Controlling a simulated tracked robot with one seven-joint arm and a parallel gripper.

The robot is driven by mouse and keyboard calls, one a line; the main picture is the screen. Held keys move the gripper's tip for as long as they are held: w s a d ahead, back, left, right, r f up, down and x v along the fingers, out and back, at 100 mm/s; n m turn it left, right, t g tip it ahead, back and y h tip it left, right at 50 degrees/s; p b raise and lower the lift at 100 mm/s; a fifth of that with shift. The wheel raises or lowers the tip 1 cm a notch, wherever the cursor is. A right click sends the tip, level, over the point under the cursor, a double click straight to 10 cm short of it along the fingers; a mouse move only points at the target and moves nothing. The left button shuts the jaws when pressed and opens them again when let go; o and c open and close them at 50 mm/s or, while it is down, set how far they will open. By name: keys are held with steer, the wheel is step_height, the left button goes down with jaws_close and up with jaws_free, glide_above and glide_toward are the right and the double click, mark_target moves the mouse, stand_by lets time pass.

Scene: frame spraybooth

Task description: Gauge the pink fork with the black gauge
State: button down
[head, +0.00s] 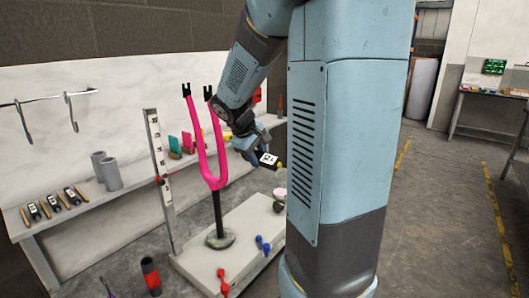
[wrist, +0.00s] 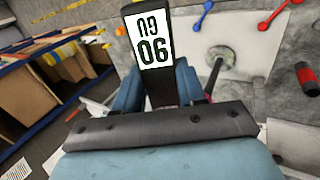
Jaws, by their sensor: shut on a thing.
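The pink fork (head: 211,165) stands upright on a black post with a round base (head: 220,239), its two prongs tipped black and pointing up.
A grey slab (head: 195,262) bears the fork stand, with red and blue pieces on it. A marked upright post (head: 158,170) stands left of the fork. A red-and-black cylinder (head: 151,276) stands in front. A bench (head: 75,216) behind holds several tools. Open floor (head: 440,200) lies right.

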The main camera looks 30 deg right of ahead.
steer(key=shift+w+a, duration=0.1)
steer(key=shift+a, duration=0.6)
steer(key=shift+w+a, duration=0.25)
steer(key=shift+w, duration=0.5)
steer(key=shift+w+a, duration=0.25)
steer(key=shift+w, duration=0.5)
steer(key=shift+w+a, duration=0.25)
steer(key=shift+w, duration=0.5)
steer(key=shift+w+a, duration=0.25)
steer(key=shift+w, duration=0.6)
steer(key=shift+s, duration=0.1)
stand_by(0.6)
steer(key=shift+s+d, duration=0.45)
steer(key=shift+s, duration=0.8)
steer(key=shift+s+d, duration=0.45)
steer(key=shift+s, duration=0.75)
steer(key=shift+s+d, duration=0.45)
steer(key=shift+s, duration=0.8)
steer(key=shift+s, duration=0.1)
